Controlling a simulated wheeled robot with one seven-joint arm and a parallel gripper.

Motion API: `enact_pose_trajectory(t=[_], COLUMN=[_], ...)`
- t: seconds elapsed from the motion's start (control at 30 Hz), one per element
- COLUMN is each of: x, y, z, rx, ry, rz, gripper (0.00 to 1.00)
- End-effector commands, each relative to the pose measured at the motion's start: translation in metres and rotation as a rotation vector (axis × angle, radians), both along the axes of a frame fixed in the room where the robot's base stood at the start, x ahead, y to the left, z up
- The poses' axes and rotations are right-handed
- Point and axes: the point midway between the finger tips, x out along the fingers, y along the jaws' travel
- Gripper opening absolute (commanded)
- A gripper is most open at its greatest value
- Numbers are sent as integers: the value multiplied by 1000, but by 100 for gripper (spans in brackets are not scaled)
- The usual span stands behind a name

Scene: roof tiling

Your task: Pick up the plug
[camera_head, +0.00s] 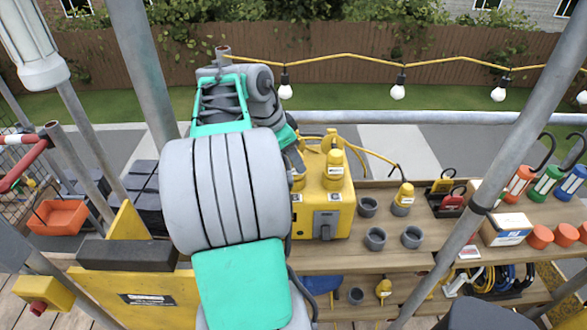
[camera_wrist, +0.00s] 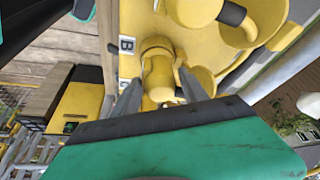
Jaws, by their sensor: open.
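In the wrist view, a yellow plug (camera_wrist: 158,72) sits at the yellow power box (camera_wrist: 220,55), beside a "B" label. My gripper (camera_wrist: 160,82) is open, with one grey finger on each side of the plug; whether they touch it I cannot tell. In the head view, my arm covers the gripper and the left part of the yellow power box (camera_head: 322,215). One yellow plug (camera_head: 335,165) shows on top of that box. Another yellow plug (camera_head: 404,194) stands on the shelf to its right, with a yellow cable near it.
Grey cups (camera_head: 376,238) stand on the wooden shelf (camera_head: 440,235) right of the box. A black tray (camera_head: 447,197) and a small carton (camera_head: 505,229) stand farther right. Slanted scaffold poles (camera_head: 515,130) cross the view. Another yellow plug (camera_head: 383,289) is on the lower shelf.

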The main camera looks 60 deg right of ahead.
Motion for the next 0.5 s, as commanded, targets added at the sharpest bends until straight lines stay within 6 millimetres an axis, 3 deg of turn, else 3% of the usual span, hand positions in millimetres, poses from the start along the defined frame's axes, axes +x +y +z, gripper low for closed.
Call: enact_pose_trajectory(t=[0.1,0.33,0.5], x=[-3,-4,-4], y=[-4,-5,-5], z=[-13,-14,-14], rx=[0,-1,0], ry=[0,-1,0], rz=[0,0,1], gripper=[51,50,37])
